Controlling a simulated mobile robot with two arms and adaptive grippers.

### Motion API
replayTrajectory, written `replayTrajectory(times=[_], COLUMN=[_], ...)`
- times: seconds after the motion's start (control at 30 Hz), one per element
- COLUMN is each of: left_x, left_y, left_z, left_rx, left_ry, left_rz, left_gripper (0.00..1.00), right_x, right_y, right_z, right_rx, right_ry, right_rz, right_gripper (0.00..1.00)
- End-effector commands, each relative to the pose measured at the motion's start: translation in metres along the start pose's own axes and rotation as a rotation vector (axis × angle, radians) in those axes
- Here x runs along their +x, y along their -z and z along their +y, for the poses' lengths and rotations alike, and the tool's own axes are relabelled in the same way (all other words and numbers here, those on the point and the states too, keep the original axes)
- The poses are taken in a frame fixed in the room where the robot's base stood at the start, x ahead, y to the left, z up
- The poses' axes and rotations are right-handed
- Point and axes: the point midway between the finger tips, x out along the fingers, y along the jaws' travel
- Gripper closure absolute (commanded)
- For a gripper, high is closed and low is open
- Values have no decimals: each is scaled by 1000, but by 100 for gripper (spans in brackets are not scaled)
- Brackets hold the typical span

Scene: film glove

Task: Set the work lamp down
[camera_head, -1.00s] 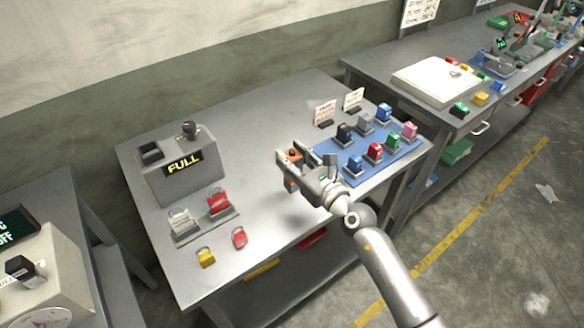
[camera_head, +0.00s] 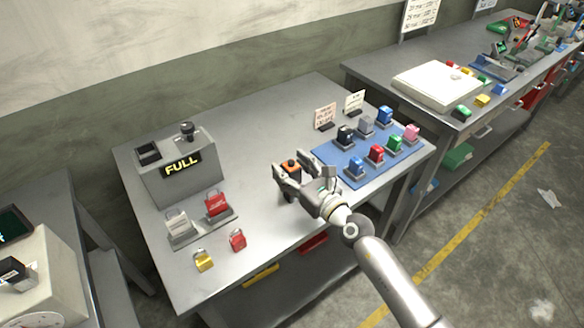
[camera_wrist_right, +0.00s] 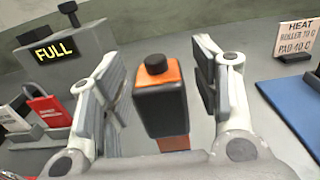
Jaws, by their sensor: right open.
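The work lamp (camera_wrist_right: 160,103) is a dark upright block with an orange top and a black knob. In the right wrist view it stands between the two fingers of my right gripper (camera_wrist_right: 160,85), with gaps on both sides. In the head view the lamp's orange top (camera_head: 291,164) shows between the fingers of my right gripper (camera_head: 287,178), over the metal table. The fingers are spread and apart from the lamp. Its lower part is partly hidden by the gripper. My left gripper is not in view.
On the table (camera_head: 262,225), a blue mat (camera_head: 335,153) with several coloured blocks lies to the right. A grey box reading FULL (camera_head: 180,170) stands to the left. Red and white padlocks stand on a rack (camera_head: 205,232), with yellow (camera_head: 203,261) and red (camera_head: 238,241) padlocks in front.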

Motion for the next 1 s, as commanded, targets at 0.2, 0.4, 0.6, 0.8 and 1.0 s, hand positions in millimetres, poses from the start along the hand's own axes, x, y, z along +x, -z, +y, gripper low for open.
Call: replayTrajectory(times=[0.2, 0.4, 0.6, 0.8, 1.0], left_x=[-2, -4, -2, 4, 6], left_y=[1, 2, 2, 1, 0], left_z=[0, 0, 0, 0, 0], left_rx=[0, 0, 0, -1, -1], left_ry=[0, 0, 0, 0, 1], left_rz=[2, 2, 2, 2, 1], left_gripper=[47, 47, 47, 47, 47], right_x=[0, -22, -63, -99, -117], right_y=[-3, -2, -2, -1, -3], right_z=[0, 0, 0, 0, 0], right_rx=[0, 1, 0, -1, 0], right_ry=[0, 0, 0, 0, 0], right_rz=[0, 2, 3, 3, 0], right_gripper=[44, 44, 44, 44, 44])
